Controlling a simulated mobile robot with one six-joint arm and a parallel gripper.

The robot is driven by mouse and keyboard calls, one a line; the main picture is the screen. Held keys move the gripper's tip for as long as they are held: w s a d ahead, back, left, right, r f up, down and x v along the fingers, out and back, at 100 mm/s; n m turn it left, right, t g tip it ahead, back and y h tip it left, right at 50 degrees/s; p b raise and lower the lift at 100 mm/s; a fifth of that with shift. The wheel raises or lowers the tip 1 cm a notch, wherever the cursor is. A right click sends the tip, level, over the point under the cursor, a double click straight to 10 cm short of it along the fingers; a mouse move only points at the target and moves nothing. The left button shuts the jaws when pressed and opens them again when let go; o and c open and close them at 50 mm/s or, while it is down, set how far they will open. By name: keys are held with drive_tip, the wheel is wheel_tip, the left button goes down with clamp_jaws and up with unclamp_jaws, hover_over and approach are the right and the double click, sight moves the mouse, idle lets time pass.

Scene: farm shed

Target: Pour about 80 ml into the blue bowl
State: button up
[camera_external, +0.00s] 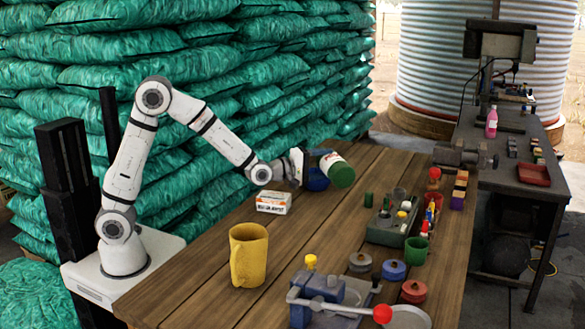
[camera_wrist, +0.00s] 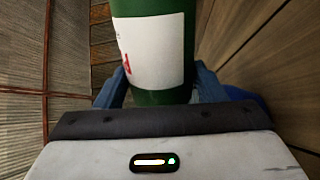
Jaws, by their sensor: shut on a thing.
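My gripper (camera_external: 303,166) is shut on a green bottle (camera_external: 342,175) with a white label, held above the far part of the wooden table. The bottle is strongly tilted, with one green end toward the lower right. In the wrist view the bottle (camera_wrist: 160,97) sits between my two fingers; its ends are cut off or hidden. The blue bowl (camera_external: 316,181) is just behind and left of the bottle in the external view, partly covered by it. A dark blue edge of the bowl shows at right in the wrist view (camera_wrist: 244,96). I cannot see any liquid flowing or the bowl's inside.
A white box (camera_external: 273,202) and a yellow mug (camera_external: 248,255) stand nearer on the table. A green-grey device (camera_external: 393,225), a green cup (camera_external: 416,249), several round knobs and a blue lever machine (camera_external: 335,300) fill the right side. Green sacks are stacked behind.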

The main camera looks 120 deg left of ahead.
drive_tip(key=shift+w+d, duration=0.35)
drive_tip(key=shift+n+b, duration=0.4)
drive_tip(key=shift+b, duration=0.4)
idle(1.3)
